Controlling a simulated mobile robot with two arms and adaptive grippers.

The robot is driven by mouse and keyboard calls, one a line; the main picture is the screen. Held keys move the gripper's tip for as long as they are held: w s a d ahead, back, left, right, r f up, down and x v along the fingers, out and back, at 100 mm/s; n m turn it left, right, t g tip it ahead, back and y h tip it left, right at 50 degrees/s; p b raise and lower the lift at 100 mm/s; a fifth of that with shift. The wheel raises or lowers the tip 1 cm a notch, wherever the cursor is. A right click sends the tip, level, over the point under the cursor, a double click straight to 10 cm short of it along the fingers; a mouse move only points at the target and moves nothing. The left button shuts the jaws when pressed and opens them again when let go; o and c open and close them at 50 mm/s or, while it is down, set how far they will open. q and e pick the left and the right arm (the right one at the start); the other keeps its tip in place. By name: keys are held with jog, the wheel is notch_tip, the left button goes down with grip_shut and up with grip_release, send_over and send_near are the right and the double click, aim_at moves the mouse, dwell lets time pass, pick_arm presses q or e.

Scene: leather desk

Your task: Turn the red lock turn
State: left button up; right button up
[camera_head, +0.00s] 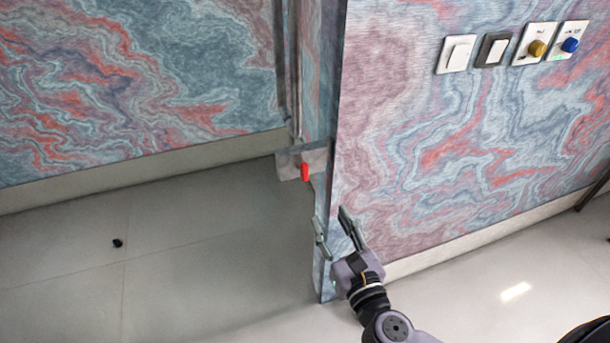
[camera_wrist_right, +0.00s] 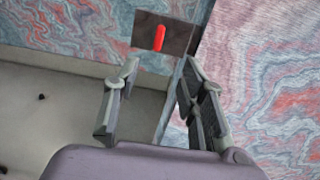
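The red lock turn (camera_head: 305,172) is a small upright red piece on a grey plate (camera_head: 289,166), low at the inner corner beside the wall's end. In the right wrist view the red lock turn (camera_wrist_right: 159,37) stands on a dark plate (camera_wrist_right: 180,36), beyond the fingertips. My right gripper (camera_head: 332,227) is open and empty, nearer to the camera and lower in the picture than the red turn. In the right wrist view its fingers (camera_wrist_right: 160,75) are spread apart, with the turn ahead of the gap and not touched. My left gripper is not in view.
The marbled wall's end edge (camera_head: 327,200) stands close to my right gripper. Two switches (camera_head: 457,54) and two knobs, yellow (camera_head: 537,48) and blue (camera_head: 570,45), are high on the right wall. A small black object (camera_head: 117,243) lies on the open floor at left.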

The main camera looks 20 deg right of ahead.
aim_at(306, 174)
jog(key=w, duration=0.5)
jog(key=w+p, duration=0.1)
jog(key=w, duration=0.9)
jog(key=shift+a+p, duration=0.3)
jog(key=shift+p, duration=0.1)
jog(key=shift+c, duration=0.2)
grip_shut()
